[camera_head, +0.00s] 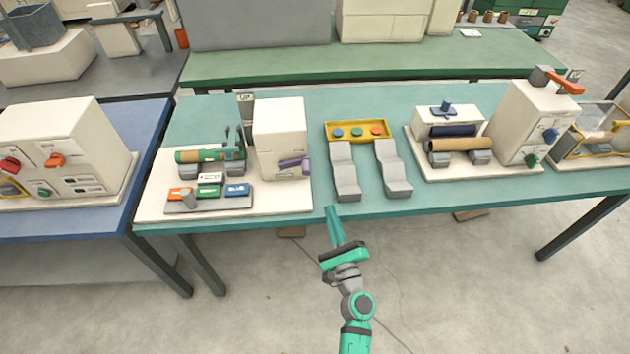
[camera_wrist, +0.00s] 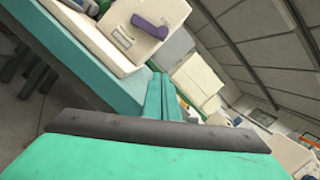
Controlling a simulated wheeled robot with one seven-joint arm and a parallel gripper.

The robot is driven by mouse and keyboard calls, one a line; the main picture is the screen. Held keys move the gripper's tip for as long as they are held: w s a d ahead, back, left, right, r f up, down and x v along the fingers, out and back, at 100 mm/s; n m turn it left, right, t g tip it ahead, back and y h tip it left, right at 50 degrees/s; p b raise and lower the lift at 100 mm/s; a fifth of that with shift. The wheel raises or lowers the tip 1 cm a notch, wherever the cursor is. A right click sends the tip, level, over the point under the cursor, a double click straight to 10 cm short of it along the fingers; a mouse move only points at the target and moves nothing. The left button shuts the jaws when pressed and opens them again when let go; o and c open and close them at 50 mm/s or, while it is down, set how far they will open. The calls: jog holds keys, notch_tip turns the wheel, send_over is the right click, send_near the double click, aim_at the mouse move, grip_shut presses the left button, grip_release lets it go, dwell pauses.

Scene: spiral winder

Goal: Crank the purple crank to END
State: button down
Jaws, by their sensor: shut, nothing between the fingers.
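The purple crank (camera_head: 292,164) sits on the right part of the front face of a cream box (camera_head: 280,130), on the left machine of the teal table. It also shows in the wrist view (camera_wrist: 150,26), at the top, on the same cream box, with a slotted plate beside it. My gripper (camera_head: 331,210) is at the table's front edge, to the right of and nearer than the crank, apart from it. In the wrist view my gripper (camera_wrist: 160,82) has its fingers together with nothing between them. Any END mark is too small to read.
The machine's cream base (camera_head: 285,203) also bears a green-and-brown roll (camera_head: 210,155) and coloured blocks. Grey ramps (camera_head: 345,180) and a yellow tray (camera_head: 357,141) stand right of it. Another winder (camera_head: 530,125) is farther right. The floor before the table is mostly clear.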

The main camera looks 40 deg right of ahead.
jog(key=x, duration=1)
jog(key=shift+w+a+r, duration=0.15)
jog(key=shift+a+r, duration=0.65)
jog(key=shift+r, duration=0.1)
jog(key=shift+w+a+r, duration=0.35)
jog(key=shift+a+r, duration=0.05)
jog(key=shift+r, duration=0.2)
jog(key=shift+s+d, duration=0.15)
